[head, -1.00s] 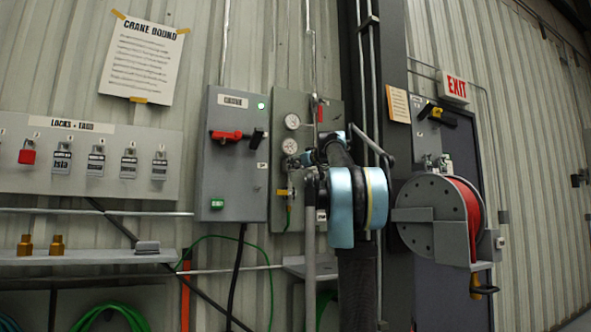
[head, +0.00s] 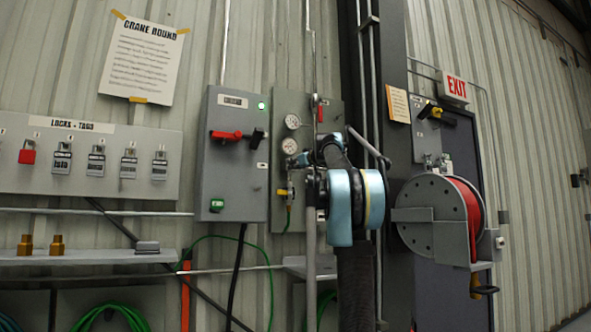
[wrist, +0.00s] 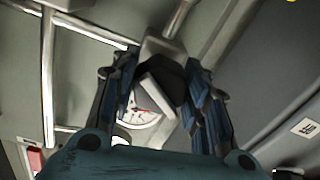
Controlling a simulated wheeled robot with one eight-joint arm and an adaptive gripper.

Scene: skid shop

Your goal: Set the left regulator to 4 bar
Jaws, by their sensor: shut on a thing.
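My gripper (wrist: 163,82) is shut on a dark regulator knob (wrist: 177,76), with a blue-grey finger on each side of it. A pale grey block shows in front of the knob. A white dial gauge (wrist: 141,118) with a red mark is partly visible behind the knob; I cannot read its pressure. In the head view, two round gauges, an upper one (head: 292,121) and a lower one (head: 289,146), sit on the grey panel (head: 281,105). My arm covers the panel's right part and hides most of the regulators.
A grey switch box (head: 235,180) with a red handle stands left of the panel. A hose reel (head: 428,215) with red hose is at the right. Vertical pipes run close beside my arm. A small shelf (head: 308,262) juts out below the panel.

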